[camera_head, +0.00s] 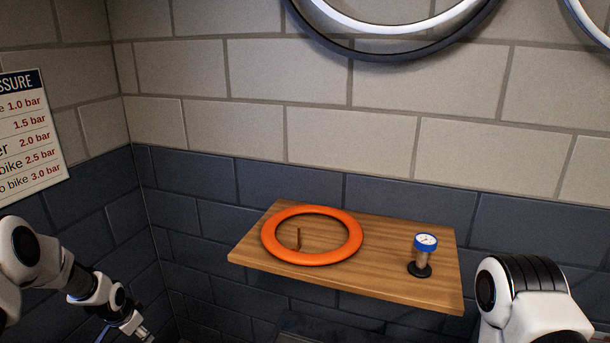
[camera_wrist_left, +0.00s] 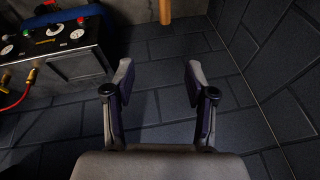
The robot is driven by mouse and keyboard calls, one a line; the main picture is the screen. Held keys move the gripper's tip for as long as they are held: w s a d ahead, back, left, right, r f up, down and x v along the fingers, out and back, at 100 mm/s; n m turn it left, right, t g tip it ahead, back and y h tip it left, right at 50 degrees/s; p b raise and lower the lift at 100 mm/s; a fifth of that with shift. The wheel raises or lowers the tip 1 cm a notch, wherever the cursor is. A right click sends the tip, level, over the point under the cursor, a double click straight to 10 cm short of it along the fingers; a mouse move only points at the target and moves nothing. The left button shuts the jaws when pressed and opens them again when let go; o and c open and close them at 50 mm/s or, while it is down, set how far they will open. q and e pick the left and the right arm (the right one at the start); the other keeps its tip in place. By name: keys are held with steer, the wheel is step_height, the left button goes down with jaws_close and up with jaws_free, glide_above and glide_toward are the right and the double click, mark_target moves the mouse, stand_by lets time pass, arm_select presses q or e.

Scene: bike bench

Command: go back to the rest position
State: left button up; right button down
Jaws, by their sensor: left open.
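My left gripper (camera_head: 143,333) is at the bottom left of the head view, below and left of the wooden shelf and apart from it. In the left wrist view the left gripper (camera_wrist_left: 158,85) is open, with nothing between its two fingers. Dark wall blocks show behind the fingers. Part of my right arm (camera_head: 530,300) shows at the lower right of the head view. Its gripper is out of view.
A pressure chart (camera_head: 30,130) hangs at left, a wheel (camera_head: 400,48) above. The left wrist view shows a dark gauge box (camera_wrist_left: 62,62) with a red hose.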

arm_select(q)
steer(key=s+d+f+g+h+b, duration=0.1)
steer(key=s+d+f+g+b, duration=0.3)
steer(key=s+d+f, duration=1.4)
steer(key=s+d+r+n, duration=0.1)
steer(key=s+r+n, duration=0.1)
steer(key=s, duration=0.7)
steer(key=s+d+r+n, duration=0.2)
steer(key=s+n, duration=0.1)
steer(key=s, duration=0.7)
steer(key=shift+d+r+b, duration=0.2)
steer(key=shift+d+b, duration=0.1)
steer(key=shift+b, duration=0.05)
arm_select(e)
step_height(320, 180, down, 6)
steer(key=shift+w+r, duration=0.1)
steer(key=shift+r, duration=0.05)
arm_select(q)
steer(key=shift+s, duration=0.1)
